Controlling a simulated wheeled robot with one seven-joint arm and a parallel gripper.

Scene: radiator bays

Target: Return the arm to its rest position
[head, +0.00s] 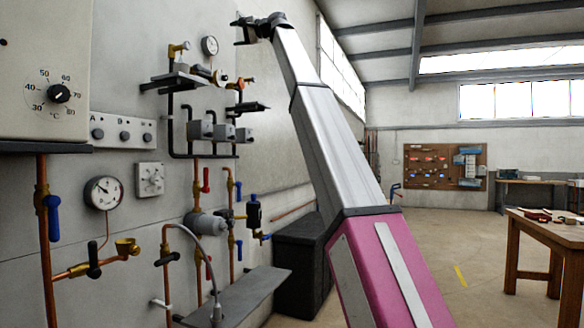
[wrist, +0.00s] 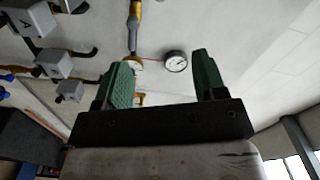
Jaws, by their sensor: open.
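My arm stretches up and away in the head view, with my gripper (head: 240,32) small at its far end, high by the wall near a round gauge (head: 210,46). In the wrist view my gripper (wrist: 160,84) shows two green fingers spread wide apart with nothing between them.
The left wall carries a thermostat dial (head: 59,93), a lower gauge (head: 103,192), pipes, valves and grey boxes (head: 200,130). A black cabinet (head: 300,262) stands by the wall. A wooden table (head: 545,232) is at right. The floor between is open.

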